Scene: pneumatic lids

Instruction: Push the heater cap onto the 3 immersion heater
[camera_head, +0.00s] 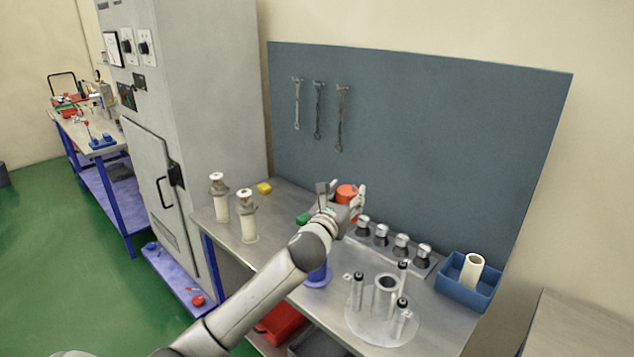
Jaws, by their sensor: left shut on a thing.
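My left gripper (341,201) reaches in from the bottom left over the far middle of the bench. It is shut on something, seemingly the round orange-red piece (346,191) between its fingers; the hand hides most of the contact. A round metal base (364,325) with three thin upright posts and a central tube stands at the front right, apart from my gripper. Several short grey knob-like pieces (401,245) stand in a row on a plate just right of my gripper. I cannot tell which pieces are the heater cap and heaters. My right gripper is not in view.
A blue bin (467,291) with a white tube is at the right. A yellow block (264,188), a green piece (303,218) and a blue round piece (318,278) are near my arm.

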